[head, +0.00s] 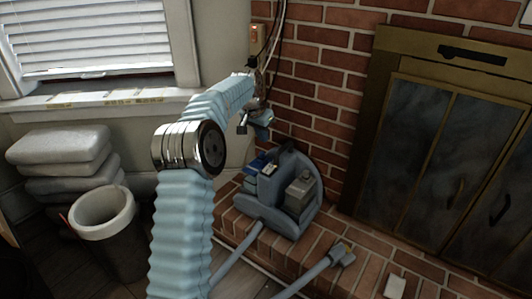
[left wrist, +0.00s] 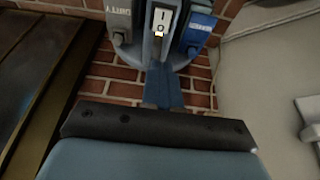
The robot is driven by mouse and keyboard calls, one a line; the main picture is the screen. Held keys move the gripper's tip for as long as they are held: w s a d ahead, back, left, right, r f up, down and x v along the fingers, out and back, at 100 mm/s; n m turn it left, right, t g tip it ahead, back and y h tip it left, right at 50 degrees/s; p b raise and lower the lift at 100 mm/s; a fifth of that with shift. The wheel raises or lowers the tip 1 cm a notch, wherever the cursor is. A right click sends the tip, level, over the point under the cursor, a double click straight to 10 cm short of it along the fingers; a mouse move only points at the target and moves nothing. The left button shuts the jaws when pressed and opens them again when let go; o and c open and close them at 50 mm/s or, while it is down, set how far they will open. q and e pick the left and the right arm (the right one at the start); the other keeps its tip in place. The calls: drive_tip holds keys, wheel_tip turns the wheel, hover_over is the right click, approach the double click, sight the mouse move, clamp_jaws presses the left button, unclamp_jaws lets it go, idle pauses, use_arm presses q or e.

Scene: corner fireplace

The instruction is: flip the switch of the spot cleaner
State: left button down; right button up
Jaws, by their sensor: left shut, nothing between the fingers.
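The spot cleaner (head: 302,222) is a blue-grey machine with a tall middle handle, standing on the brick hearth. A blue tank (head: 256,164) and a grey tank (head: 299,194) sit on either side of it. In the left wrist view its switch (left wrist: 162,20) is a white rocker on a dark body, between the grey tank (left wrist: 118,20) and the blue tank (left wrist: 197,28). My left gripper (head: 262,122) is above and behind the cleaner in the head view. Its blue fingers (left wrist: 162,84) are shut and empty, pointing toward the switch. I cannot tell the remaining gap.
The brick wall (head: 318,98) and fireplace doors (head: 420,140) stand behind and to the right. A wall outlet (head: 257,38) with hanging cords is above my gripper. The cleaner's hose and nozzle (head: 342,254) lie in front. A bin (head: 104,212) and stacked cushions (head: 58,145) are left.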

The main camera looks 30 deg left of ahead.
use_arm(q)
drive_tip(key=shift+r, duration=0.1)
approach(271, 166)
drive_tip(key=x, duration=0.5)
drive_tip(key=shift+w, duration=0.1)
drive_tip(key=shift+x, duration=0.75)
drive_tip(key=shift+f, duration=0.4)
